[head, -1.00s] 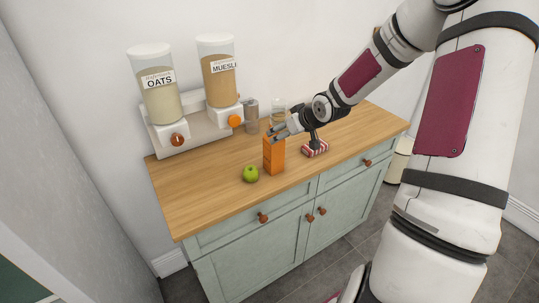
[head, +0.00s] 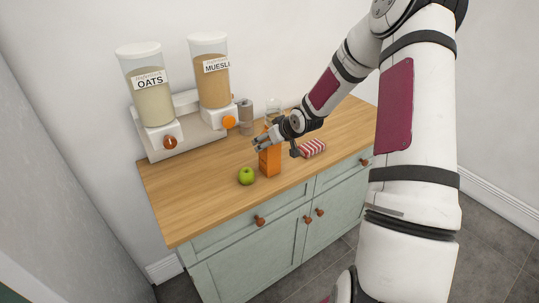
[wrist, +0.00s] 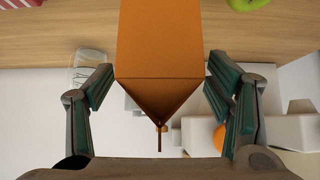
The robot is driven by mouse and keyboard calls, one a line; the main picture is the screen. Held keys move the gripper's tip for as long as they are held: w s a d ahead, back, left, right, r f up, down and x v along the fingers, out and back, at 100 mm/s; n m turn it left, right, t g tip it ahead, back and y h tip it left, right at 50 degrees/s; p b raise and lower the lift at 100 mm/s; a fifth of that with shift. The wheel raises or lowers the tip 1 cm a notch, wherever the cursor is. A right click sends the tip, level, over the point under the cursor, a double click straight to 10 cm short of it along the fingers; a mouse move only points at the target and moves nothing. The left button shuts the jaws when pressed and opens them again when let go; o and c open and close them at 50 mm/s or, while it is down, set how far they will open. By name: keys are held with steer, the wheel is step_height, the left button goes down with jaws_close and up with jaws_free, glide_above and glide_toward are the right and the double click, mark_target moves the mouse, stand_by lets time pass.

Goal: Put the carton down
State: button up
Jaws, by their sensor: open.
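The orange carton (head: 270,161) stands upright on the wooden counter (head: 205,205), just right of the green apple. In the wrist view the carton (wrist: 160,50) shows its gabled top between my two fingers. My gripper (head: 262,142) is at the carton's top in the head view and hides part of it. In the wrist view my gripper (wrist: 162,95) is open, with a gap between each finger and the carton.
A green apple (head: 246,176) is close left of the carton. A red-striped cloth (head: 312,148) lies to the right. Oats (head: 150,95) and muesli (head: 212,75) dispensers, a grey canister (head: 246,117) and a clear glass (head: 273,107) stand behind. The counter's front left is clear.

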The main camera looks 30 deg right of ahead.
steer(key=shift+c, duration=0.3)
jaws_close()
steer(key=shift+r, duration=0.15)
